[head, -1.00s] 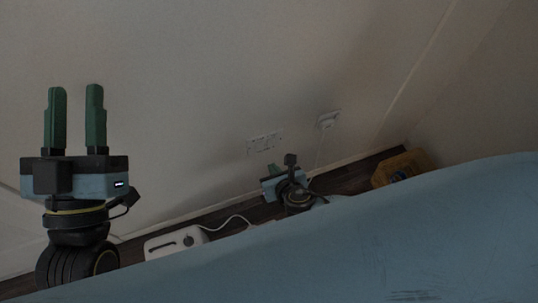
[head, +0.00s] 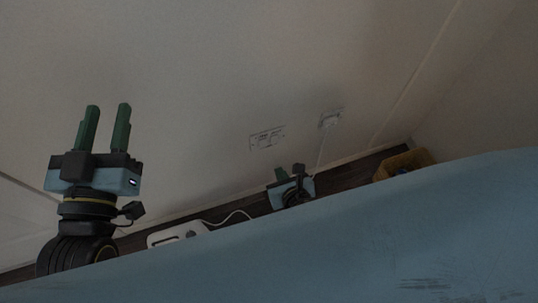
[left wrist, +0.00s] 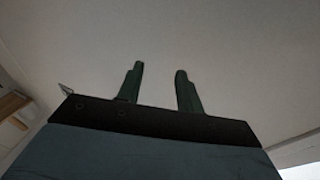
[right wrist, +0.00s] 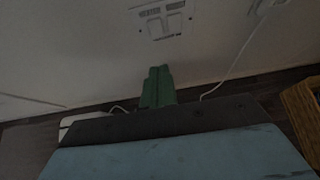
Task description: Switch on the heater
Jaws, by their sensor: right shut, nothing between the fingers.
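A white appliance that looks like the heater (head: 178,236) sits on the floor by the wall in the head view, partly hidden by the blue surface. Its white edge also appears at the left of the right wrist view (right wrist: 80,121). A double wall socket (head: 267,138) is above, and a white plug (head: 330,118) with a cable is in the socket to its right. My right gripper (head: 290,172) is shut and empty, below the double socket (right wrist: 163,20) in the right wrist view. My left gripper (head: 107,109) is open and empty, raised before the bare wall.
A large blue surface (head: 330,245) fills the lower head view and hides much of the floor. A white cable (head: 231,216) runs from the appliance along the floor.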

